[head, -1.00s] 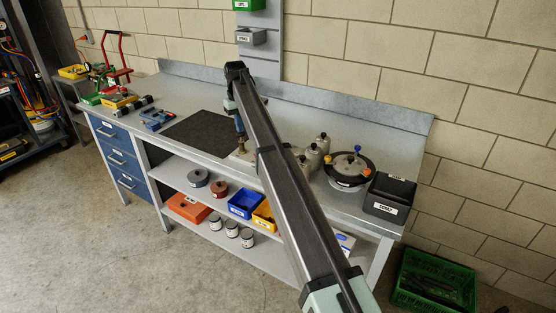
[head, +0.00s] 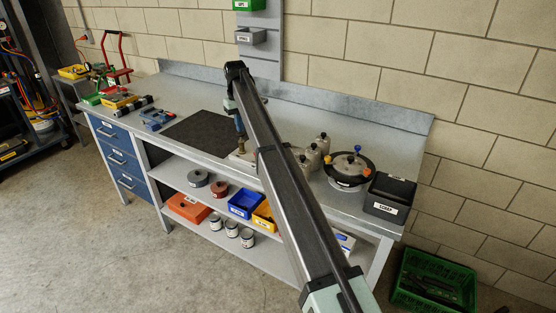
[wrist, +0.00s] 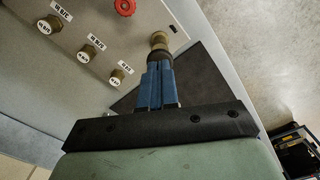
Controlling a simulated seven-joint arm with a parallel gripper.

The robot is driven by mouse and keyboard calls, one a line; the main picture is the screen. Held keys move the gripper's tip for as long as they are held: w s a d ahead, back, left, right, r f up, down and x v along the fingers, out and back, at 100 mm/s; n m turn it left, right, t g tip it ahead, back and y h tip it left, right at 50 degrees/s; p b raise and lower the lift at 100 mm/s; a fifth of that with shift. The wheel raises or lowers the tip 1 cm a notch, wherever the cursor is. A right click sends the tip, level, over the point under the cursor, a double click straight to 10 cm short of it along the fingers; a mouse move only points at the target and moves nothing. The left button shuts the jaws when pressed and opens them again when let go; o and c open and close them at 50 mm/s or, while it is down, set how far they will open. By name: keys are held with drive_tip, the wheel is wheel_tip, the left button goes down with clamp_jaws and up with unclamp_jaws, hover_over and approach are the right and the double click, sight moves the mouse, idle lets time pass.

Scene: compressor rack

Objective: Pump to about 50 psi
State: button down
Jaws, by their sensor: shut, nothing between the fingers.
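My gripper (wrist: 159,66) has blue fingers that are shut together with nothing between them. In the wrist view, their tips are right at a brass-coloured knob (wrist: 159,41) at the edge of a pale panel (wrist: 110,18); I cannot tell whether they touch it. The panel also has a red knob (wrist: 125,6) and several brass fittings (wrist: 88,52) beside small white labels. In the head view, my gripper (head: 240,130) points down over the bench beside the dark mat, and my arm hides much of the panel. No pressure reading is legible.
The grey bench (head: 300,112) carries a dark mat (head: 203,134), grey canisters (head: 323,143), a round black-rimmed device (head: 349,166) and a black box (head: 390,196) at right. Tools lie at left. The bench surface behind my arm is largely clear.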

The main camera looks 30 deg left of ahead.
drive_tip(key=shift+f, duration=1.6)
drive_tip(key=shift+r, duration=1.9)
drive_tip(key=shift+f, duration=0.3)
